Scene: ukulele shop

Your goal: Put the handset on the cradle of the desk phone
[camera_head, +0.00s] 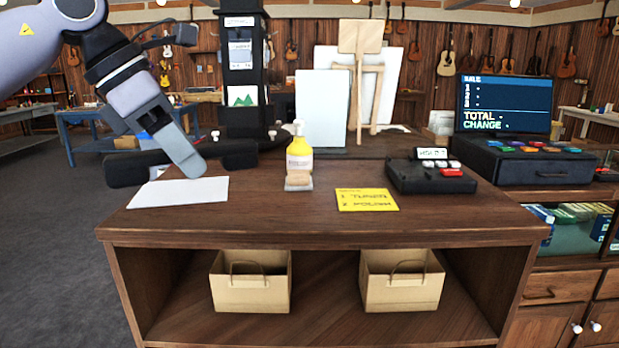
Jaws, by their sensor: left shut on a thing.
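The black handset (128,169) is at the left end of the wooden counter, lying roughly level across the picture, with its left end past the counter's edge. My left gripper (186,160) reaches down from the upper left and is shut on the handset's middle, hiding part of it. The handset appears just above or behind a white sheet; the exact gap cannot be told. The black desk phone (425,182) stands right of centre on the counter, with a small display and a red key. No handset lies on it. My right gripper is not in view.
A black tower (241,60), white panel (321,105) and wooden stand (361,70) rise behind. A register (520,165) stands right of the phone.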

